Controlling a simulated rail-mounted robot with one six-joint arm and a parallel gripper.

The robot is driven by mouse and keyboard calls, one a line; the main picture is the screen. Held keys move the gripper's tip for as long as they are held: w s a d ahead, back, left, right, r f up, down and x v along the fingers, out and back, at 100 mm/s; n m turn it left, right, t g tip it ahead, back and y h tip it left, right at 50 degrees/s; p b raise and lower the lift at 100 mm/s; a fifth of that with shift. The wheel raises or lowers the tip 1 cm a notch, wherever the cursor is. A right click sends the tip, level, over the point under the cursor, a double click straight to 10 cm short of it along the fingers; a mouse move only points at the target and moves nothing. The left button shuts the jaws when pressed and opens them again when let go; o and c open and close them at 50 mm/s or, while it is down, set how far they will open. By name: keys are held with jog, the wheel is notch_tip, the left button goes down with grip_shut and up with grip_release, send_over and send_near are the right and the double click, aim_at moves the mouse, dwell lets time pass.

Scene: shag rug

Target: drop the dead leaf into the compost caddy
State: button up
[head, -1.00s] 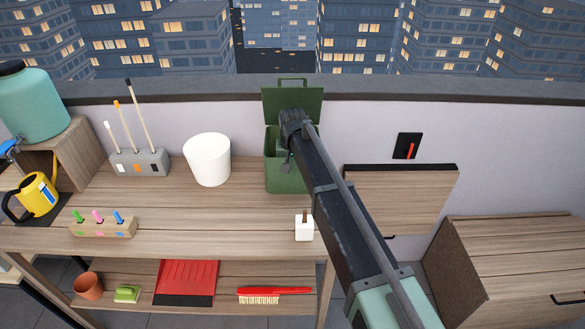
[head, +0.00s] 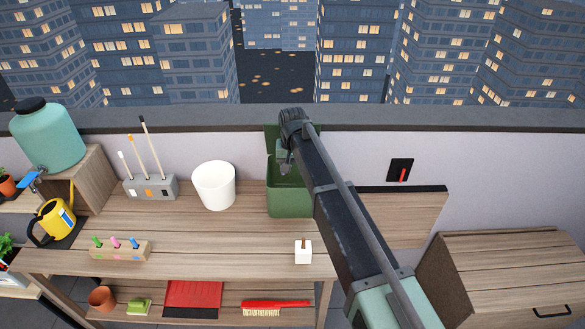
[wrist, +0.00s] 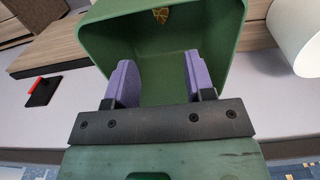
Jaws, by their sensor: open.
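The green compost caddy (head: 290,204) stands open at the back of the workbench, its lid (head: 272,131) up behind it. My gripper (head: 285,168) is over the caddy's mouth, partly hidden by my arm in the head view. In the wrist view, my gripper (wrist: 156,82) has its two purple fingers apart with nothing between them. The caddy (wrist: 225,20) opens beyond the fingertips. The dead leaf (wrist: 161,15), small and yellow-brown, shows inside the caddy, apart from the fingers. The leaf is not visible in the head view.
A white pot (head: 214,186) stands left of the caddy. A small white block (head: 303,254) sits near the bench's front edge. A tool holder (head: 150,188), yellow watering can (head: 53,222) and peg block (head: 120,250) are further left. A wall switch (head: 400,171) is at right.

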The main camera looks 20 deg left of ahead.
jog(key=shift+r, duration=0.5)
jog(key=s+d+m, duration=0.1)
jog(key=s+d, duration=0.6)
jog(key=d, duration=0.7)
jog(key=s+d+m, duration=0.1)
jog(key=s+d, duration=0.6)
jog(key=d, duration=0.7)
jog(key=s+d+m, duration=0.2)
jog(key=s+d, duration=0.5)
jog(key=d, duration=0.7)
jog(key=shift+s, duration=0.35)
